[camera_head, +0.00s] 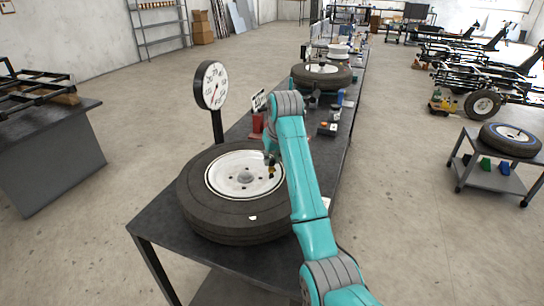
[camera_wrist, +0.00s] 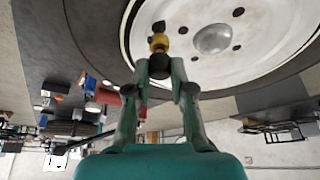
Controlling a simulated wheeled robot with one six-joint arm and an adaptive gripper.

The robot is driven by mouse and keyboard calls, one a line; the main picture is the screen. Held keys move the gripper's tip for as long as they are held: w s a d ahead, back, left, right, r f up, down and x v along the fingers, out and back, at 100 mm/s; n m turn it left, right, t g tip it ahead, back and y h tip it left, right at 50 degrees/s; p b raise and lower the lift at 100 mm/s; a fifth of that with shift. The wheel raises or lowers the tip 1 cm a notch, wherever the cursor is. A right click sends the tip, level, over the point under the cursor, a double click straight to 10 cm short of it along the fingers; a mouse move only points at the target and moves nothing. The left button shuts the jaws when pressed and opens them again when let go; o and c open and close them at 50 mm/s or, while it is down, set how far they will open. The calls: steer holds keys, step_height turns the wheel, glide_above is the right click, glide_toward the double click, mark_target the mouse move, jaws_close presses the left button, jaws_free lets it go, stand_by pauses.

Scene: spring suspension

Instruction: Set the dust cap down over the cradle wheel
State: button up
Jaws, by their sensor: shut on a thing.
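The wheel (camera_head: 217,183) lies flat on the near end of the dark bench, a black tyre around a white rim with a raised hub. The rim (camera_wrist: 265,42) fills the top of the wrist view, with a silver dome at its centre. My gripper (camera_head: 270,160) is over the rim, right of the hub in the head view. In the wrist view my gripper (camera_wrist: 160,68) is shut on a small black-and-yellow piece, apparently the dust cap (camera_wrist: 158,43). I cannot tell whether this piece touches the rim. My fingers hide its lower part.
A round dial gauge (camera_head: 211,85) stands on a post behind the wheel. A red container (camera_head: 257,122) and small items sit farther along the bench (camera_head: 150,216). Another wheel (camera_head: 321,77) lies farther back. A cart at right carries a tyre (camera_head: 511,140).

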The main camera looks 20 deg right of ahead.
steer(key=shift+f, duration=0.5)
steer(key=o, duration=0.9)
steer(key=shift+r, duration=3.5)
